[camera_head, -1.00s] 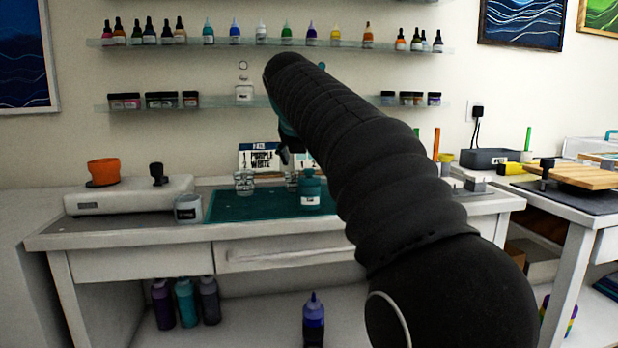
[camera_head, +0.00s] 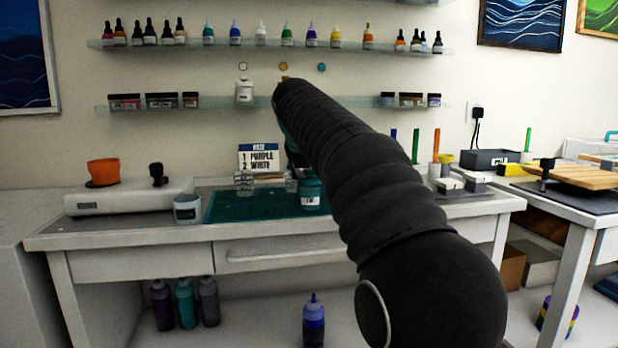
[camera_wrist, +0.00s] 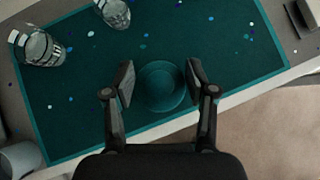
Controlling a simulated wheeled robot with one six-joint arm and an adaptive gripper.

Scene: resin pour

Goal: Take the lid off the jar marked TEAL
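The teal jar (camera_head: 310,193) stands upright on the dark green mat, near its front edge, in the head view. Its label is too small to read for certain, and its top is partly hidden by my arm. In the wrist view I look down on its round teal lid (camera_wrist: 163,86), which is on the jar. My gripper (camera_wrist: 161,76) is open, with one finger on each side of the lid. A gap shows between each finger and the lid. The fingers are mostly hidden in the head view.
Glass cups (camera_wrist: 42,47) stand on the mat (camera_wrist: 75,110), left of the jar. A grey cup (camera_head: 187,209) stands left of the mat. Shelves hold bottles above.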

